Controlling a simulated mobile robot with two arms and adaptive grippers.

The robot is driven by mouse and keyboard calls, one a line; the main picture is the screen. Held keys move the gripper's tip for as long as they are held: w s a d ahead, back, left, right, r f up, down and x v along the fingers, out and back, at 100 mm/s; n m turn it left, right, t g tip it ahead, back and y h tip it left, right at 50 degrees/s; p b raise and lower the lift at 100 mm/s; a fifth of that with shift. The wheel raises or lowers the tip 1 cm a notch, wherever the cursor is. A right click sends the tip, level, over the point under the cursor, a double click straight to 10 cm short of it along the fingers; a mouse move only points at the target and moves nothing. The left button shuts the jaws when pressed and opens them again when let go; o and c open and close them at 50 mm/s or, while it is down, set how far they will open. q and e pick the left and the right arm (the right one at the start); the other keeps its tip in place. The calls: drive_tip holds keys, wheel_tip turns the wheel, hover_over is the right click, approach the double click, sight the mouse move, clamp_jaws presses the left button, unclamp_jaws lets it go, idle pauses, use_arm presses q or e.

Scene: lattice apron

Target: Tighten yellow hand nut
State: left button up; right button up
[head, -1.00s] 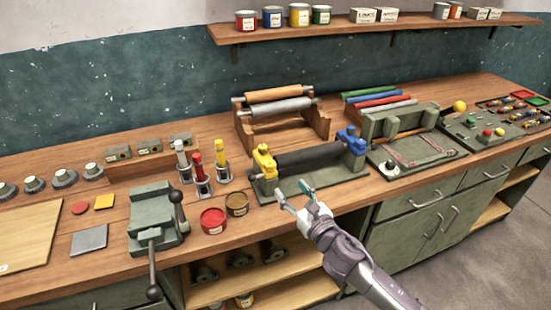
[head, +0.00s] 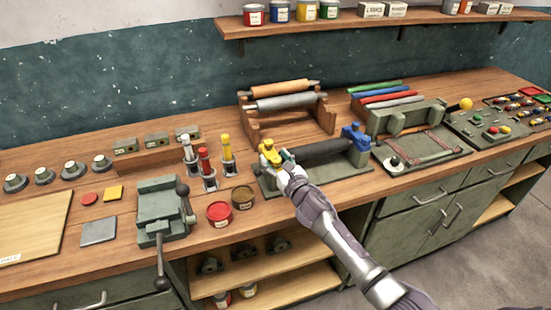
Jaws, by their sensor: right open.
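The yellow hand nut (head: 268,146) sits on the yellow end support at the left end of a dark roller (head: 315,151) in a green-based fixture (head: 345,181). A blue end support (head: 355,137) stands at the roller's right end. My right gripper (head: 278,158) is open at the yellow support, its fingers close around or beside it. The hand hides part of the support, and I cannot tell whether the fingers touch the nut. My left gripper is not in view.
Red (head: 219,213) and brown (head: 243,197) ink tins stand left of my arm, near the bench's front edge. A green vise (head: 160,210) is further left. Coloured tubes stand behind the tins. A wooden roller rack (head: 290,122) stands behind the fixture.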

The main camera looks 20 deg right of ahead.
clamp_jaws()
drive_tip(key=shift+a+f+m+h+b, duration=0.1)
drive_tip(key=shift+f+m+h+b, duration=0.1)
drive_tip(key=shift+m+h+b, duration=0.65)
drive_tip(key=m+h+b, duration=0.1)
drive_tip(key=h+b, duration=0.1)
drive_tip(key=m+h+b, duration=0.2)
drive_tip(key=h, duration=0.1)
drive_tip(key=shift+h, duration=0.25)
drive_tip(key=m+g+h+b, duration=0.2)
drive_tip(key=h, duration=0.1)
drive_tip(key=m+g+h+b, duration=0.2)
drive_tip(key=m+h, duration=0.1)
drive_tip(key=h, duration=0.1)
drive_tip(key=shift+r+m+g+h+b, duration=0.15)
drive_tip(key=shift+m+g+h+b, duration=1.75)
drive_tip(key=shift+m+g+h, duration=0.45)
drive_tip(key=shift+g, duration=0.35)
unclamp_jaws()
